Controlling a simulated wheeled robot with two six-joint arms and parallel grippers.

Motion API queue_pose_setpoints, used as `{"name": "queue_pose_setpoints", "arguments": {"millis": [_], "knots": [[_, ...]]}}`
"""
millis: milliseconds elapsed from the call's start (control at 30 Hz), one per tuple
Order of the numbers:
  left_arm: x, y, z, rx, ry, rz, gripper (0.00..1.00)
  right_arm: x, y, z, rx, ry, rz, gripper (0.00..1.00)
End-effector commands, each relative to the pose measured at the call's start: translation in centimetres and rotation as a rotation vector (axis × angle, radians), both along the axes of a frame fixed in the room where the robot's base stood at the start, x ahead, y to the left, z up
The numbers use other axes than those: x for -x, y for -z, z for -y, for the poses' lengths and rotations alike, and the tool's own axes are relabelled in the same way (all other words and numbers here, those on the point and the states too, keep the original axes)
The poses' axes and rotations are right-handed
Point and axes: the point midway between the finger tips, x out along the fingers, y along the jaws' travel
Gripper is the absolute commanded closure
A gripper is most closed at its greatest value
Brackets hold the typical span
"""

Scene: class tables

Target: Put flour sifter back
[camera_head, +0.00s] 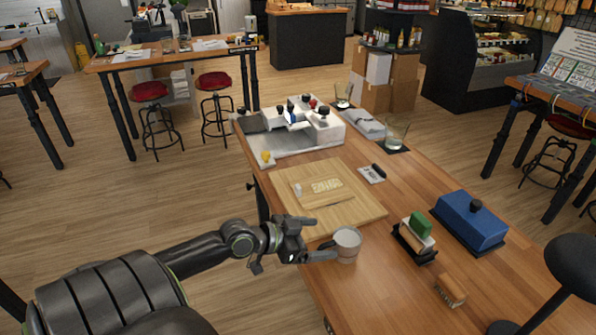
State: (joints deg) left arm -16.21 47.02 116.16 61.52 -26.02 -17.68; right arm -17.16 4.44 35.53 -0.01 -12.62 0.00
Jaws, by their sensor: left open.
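The flour sifter looks to be the small light-grey cup (347,243) standing upright near the table's left edge, just below the wooden board. My left gripper (318,240) is open and close beside the cup on its left. Its lower finger reaches to the cup's left side; I cannot tell whether it touches. My right gripper is not in view.
A wooden board (375,208) with dough pieces lies behind the cup. A white machine (323,137) stands at the far end. A brush holder (414,250), a wooden brush (450,291) and a blue box (469,220) stand right. Table around the cup's front is clear.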

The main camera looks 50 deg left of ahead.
Motion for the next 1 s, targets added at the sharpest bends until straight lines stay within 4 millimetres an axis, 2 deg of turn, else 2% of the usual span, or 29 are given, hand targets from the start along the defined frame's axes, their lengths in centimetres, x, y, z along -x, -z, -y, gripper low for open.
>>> {"name": "queue_pose_setpoints", "arguments": {"millis": [100, 300, 500, 767, 867, 967, 1000], "knots": [[1.7, -0.6, -0.7, -0.005, 0.002, -0.005, 0.12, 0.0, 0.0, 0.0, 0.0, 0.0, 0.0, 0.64], [3.6, -1.6, -1.5, -0.003, 0.0, -0.004, 0.12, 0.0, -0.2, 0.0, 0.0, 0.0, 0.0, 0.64], [4.4, -2.0, -1.8, 0.001, 0.001, -0.001, 0.12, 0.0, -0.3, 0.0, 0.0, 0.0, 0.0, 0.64], [4.5, -1.8, -2.1, 0.001, -0.007, -0.002, 0.12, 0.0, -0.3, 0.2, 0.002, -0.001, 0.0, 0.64], [4.2, -0.2, -3.7, -0.013, -0.058, -0.012, 0.12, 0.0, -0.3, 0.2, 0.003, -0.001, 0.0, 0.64], [4.0, 3.6, -7.1, -0.043, -0.16, -0.041, 0.12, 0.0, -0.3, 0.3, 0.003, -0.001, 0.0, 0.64], [4.2, 5.7, -8.7, -0.058, -0.21, -0.061, 0.12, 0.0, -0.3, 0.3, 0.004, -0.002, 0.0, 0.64]]}}
